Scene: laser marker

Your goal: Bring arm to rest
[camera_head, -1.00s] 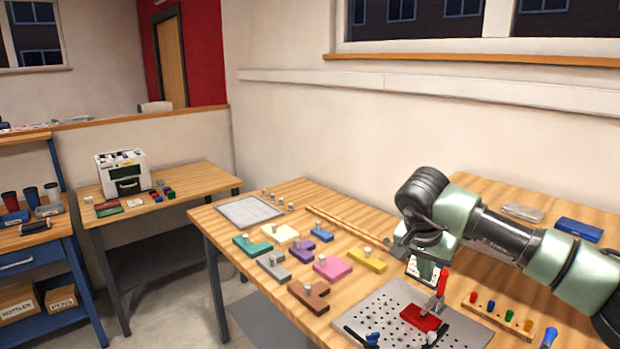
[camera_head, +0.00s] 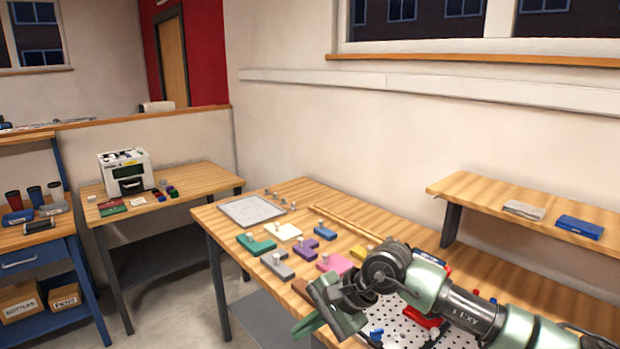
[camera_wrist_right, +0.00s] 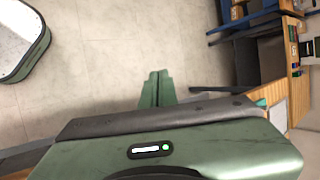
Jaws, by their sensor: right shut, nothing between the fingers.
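My right arm reaches in from the lower right in the head view. Its green-fingered right gripper (camera_head: 308,325) hangs at the front edge of the wooden workbench (camera_head: 345,212), pointing down and left. In the right wrist view the two gripper fingers (camera_wrist_right: 157,88) lie together, shut and empty, over bare floor. My left gripper is not in view.
The bench bears coloured blocks with knobs, such as a teal one (camera_head: 255,245), and a pale grid plate (camera_head: 250,209). My arm partly covers a perforated plate (camera_head: 395,330) with a red clamp. A white machine (camera_head: 126,172) stands on the far table.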

